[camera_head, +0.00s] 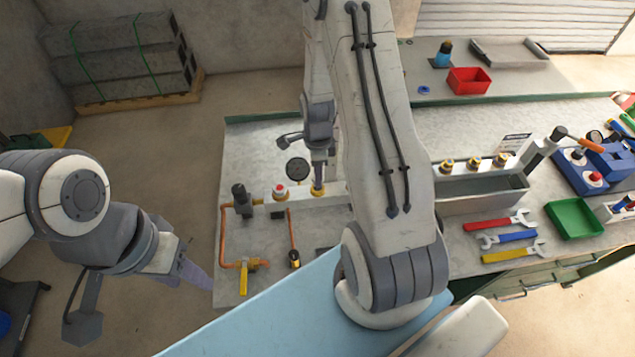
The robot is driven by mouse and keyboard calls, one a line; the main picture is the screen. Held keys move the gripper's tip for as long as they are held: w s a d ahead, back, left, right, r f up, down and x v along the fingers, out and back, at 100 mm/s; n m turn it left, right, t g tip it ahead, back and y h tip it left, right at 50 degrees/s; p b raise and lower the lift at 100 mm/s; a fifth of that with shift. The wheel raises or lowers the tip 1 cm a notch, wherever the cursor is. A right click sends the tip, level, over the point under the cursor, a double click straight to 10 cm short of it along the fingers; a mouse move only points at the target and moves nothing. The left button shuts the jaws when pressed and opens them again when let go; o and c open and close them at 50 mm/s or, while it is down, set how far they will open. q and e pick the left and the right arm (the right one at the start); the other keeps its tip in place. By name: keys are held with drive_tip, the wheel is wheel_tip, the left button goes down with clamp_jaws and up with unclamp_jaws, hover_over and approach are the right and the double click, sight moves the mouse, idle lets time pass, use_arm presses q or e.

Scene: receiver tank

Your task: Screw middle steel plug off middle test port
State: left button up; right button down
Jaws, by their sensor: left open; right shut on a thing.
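My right gripper (319,172) points down and is shut over a brass-collared port (318,193) on the pale manifold block (260,208). The steel plug between its fingers is mostly hidden, and I cannot tell whether it is still threaded in. A neighbouring port with a red top (280,188) stands just left of it. My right forearm hides the manifold further right. My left gripper (195,277) is open and empty, off the bench's left edge, well away from the ports.
A black-faced gauge (297,171) stands close behind the ports. Copper piping (222,240) and a yellow-handled valve (243,275) lie in front. Right of my arm are a grey trough (480,187) with brass fittings, several wrenches (510,253) and a green tray (573,218).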

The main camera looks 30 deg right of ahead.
drive_tip(key=shift+r+p, duration=1.7)
drive_tip(key=shift+r, duration=0.5)
drive_tip(key=shift+f, duration=0.1)
